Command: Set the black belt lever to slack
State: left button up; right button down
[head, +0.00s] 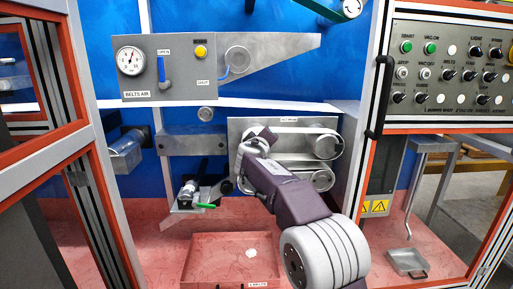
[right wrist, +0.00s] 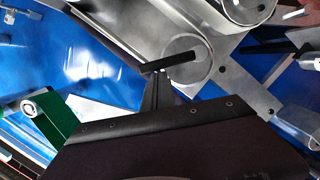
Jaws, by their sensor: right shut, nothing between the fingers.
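The black belt lever (right wrist: 168,64) is a short black bar across a round silver hub in the right wrist view. It lies nearly level, its right end slightly higher. In the head view, my right arm covers the area around it, and I cannot make it out there. My right gripper (right wrist: 157,90) is shut and empty, its narrow dark fingers close below the lever's left part. I cannot tell whether they touch it. The belt unit's grey plate (head: 237,127) carries a belt around rollers (head: 326,147) in the head view. My left gripper is not in view.
A grey panel (head: 135,84) with a gauge and a blue handle is above. A red tray (head: 215,262) stands below. A switch panel (head: 455,110) is at right, beyond a frame post with a black handle (head: 381,95).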

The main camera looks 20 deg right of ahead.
jog(key=s+d+f+m+y+b, duration=0.1)
jog(key=d+f+m+y+b, duration=0.2)
jog(key=m, duration=0.4)
jog(key=shift+d+f+b, duration=0.3)
jog(key=shift+d+f, duration=0.3)
jog(key=shift+d, duration=0.05)
jog(key=shift+s+f, duration=0.1)
dwell(0.4)
notch_tip(320, 180, up, 5)
jog(key=p, duration=0.5)
jog(key=f+b+v, duration=0.1)
jog(key=b+v, duration=0.1)
jog(key=v, duration=0.8)
jog(key=shift+s, duration=0.1)
